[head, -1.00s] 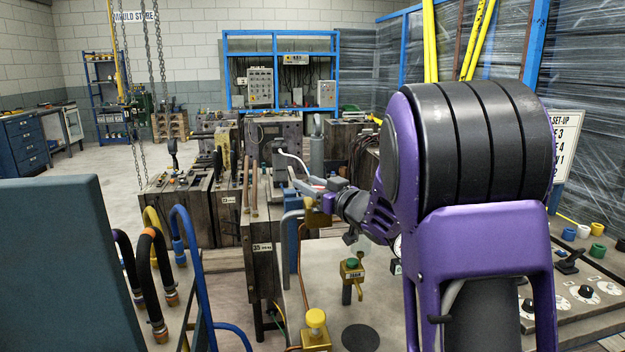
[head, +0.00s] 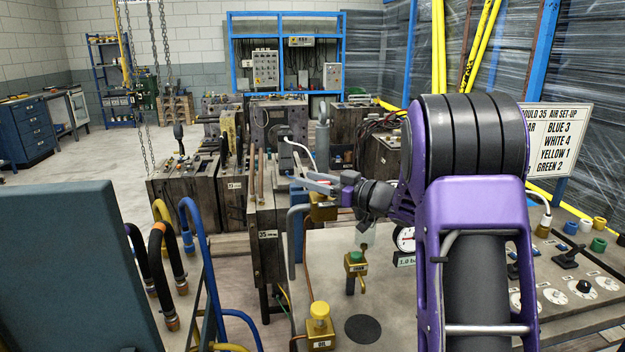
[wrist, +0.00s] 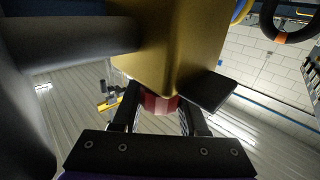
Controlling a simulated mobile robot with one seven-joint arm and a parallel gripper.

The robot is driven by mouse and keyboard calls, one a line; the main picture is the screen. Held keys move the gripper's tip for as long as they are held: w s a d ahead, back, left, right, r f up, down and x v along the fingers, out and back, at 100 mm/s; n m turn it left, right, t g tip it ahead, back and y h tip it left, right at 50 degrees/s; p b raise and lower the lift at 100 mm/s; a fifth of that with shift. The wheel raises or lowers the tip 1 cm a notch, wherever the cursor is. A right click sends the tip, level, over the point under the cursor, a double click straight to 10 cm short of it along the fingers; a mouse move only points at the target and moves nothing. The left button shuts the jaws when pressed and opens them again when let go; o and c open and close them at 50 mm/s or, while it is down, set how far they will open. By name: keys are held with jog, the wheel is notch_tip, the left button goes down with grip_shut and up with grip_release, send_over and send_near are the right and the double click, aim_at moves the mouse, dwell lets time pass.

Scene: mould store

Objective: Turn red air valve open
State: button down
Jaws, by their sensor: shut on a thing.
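The red air valve shows in the wrist view as a red ridged knob (wrist: 160,103) on a brass block (wrist: 172,45). My gripper (wrist: 160,110) has one dark finger on each side of the knob and is shut on it. In the head view my gripper (head: 322,184) is at the brass block (head: 322,211), beside the grey bent pipe. The red knob cannot be made out in the head view, so its turn angle is unclear there.
A grey pipe (wrist: 75,42) runs close to my gripper. A sign (head: 555,140) and control panel (head: 565,285) are at right.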

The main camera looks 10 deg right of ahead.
jog(key=shift+r, duration=0.1)
jog(key=shift+c, duration=2.2)
grip_release()
jog(key=v, duration=1.7)
jog(key=shift+s+d+r, duration=0.1)
